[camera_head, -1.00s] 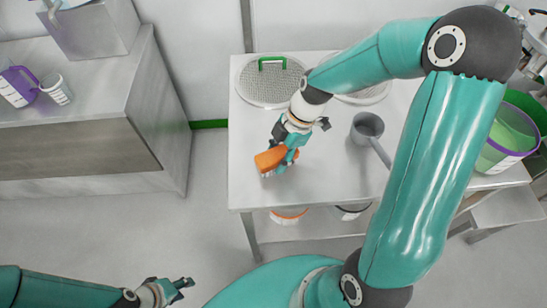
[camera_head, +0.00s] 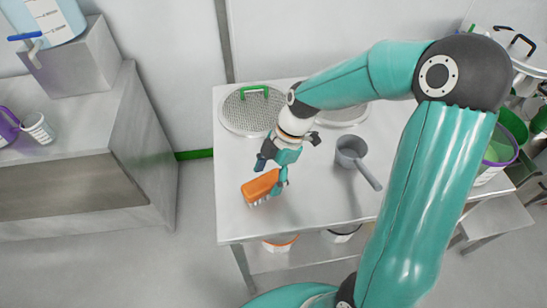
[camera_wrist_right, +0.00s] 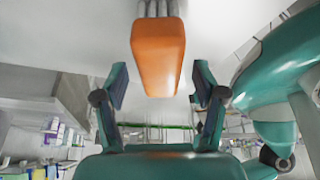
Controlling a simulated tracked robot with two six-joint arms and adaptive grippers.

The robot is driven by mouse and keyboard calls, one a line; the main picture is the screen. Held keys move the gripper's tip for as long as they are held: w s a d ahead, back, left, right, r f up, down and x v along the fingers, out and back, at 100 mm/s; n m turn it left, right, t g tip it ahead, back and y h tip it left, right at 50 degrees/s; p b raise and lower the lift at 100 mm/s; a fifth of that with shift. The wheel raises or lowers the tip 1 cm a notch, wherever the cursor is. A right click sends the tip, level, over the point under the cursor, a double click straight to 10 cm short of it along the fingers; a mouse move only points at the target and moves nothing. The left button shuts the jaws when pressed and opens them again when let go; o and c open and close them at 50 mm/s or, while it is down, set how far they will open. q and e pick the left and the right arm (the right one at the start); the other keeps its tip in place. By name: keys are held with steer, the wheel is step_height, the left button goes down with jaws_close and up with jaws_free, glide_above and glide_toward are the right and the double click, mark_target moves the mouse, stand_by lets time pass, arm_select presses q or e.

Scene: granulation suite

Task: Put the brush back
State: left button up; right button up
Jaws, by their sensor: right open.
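The brush (camera_head: 259,186) has an orange body and pale bristles. It lies on the steel table (camera_head: 300,215) near the left part of the front edge. My right gripper (camera_head: 271,174) is open just behind the brush, with its fingers spread. In the right wrist view, the brush (camera_wrist_right: 158,55) shows ahead, centred between the open fingers (camera_wrist_right: 160,85); they do not appear to touch it. My left gripper is out of view.
A round mesh sieve (camera_head: 235,112) with a green handle lies at the table's back left, with another partly behind my arm. A grey scoop (camera_head: 352,150) stands right of my gripper. Tubs (camera_head: 281,243) sit on the shelf below. The table's front middle is clear.

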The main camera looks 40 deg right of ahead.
steer(key=v, duration=0.8)
steer(key=shift+d+r, duration=0.15)
steer(key=shift+r, duration=0.25)
